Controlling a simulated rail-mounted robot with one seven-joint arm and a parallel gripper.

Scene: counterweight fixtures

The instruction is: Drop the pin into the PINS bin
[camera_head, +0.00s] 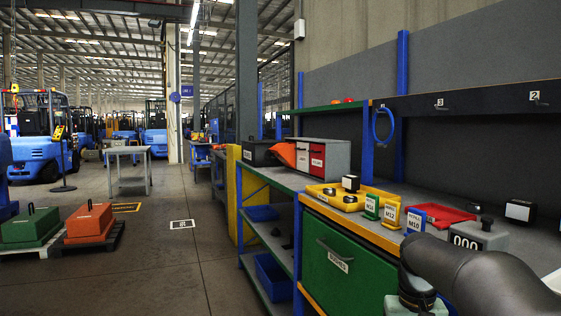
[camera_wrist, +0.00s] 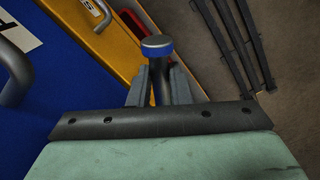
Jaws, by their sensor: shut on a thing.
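My gripper (camera_wrist: 160,92) is shut on the pin (camera_wrist: 157,48) in the wrist view. The pin has a grey round top with a blue band and a dark shank between the two fingers; its lower end is hidden. In the head view my dark arm reaches in at the bottom right, and the fingers and pin are out of sight there. A grey box (camera_head: 338,158) with red and white labelled fronts stands on the bench at centre. I cannot read a PINS label on any bin.
A yellow tray (camera_head: 322,194), small labelled stands (camera_head: 390,212), a red tray (camera_head: 440,213) and a grey weight (camera_head: 482,235) occupy the bench. A green drawer front (camera_head: 345,268) is below. In the wrist view, a blue panel with a handle (camera_wrist: 15,75) lies left.

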